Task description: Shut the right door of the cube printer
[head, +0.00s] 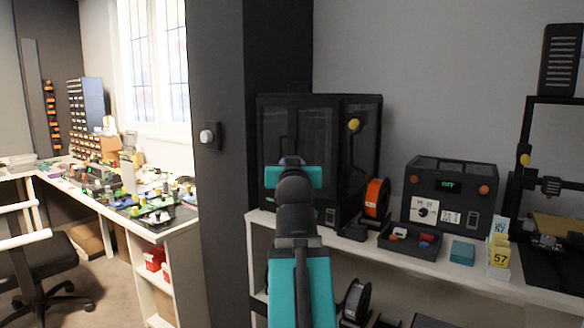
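The cube printer (270,140) is a tall black box with dark glazed panels, standing on the left end of the white shelf. A panel on its right side (366,150) carries a round yellow knob (354,125) near its left edge. It seems to stand at an angle to the front; how far the right door is open is hard to tell. My gripper (290,163) is in front of the printer's lower front, left of the knob and apart from it. My own arm and wrist hide its fingers and part of the printer's front.
An orange filament spool (376,197) stands just right of the printer. A black tray (410,241) and a dark control box (450,195) lie further right on the white shelf (480,281). A dark pillar (220,200) stands left of the printer.

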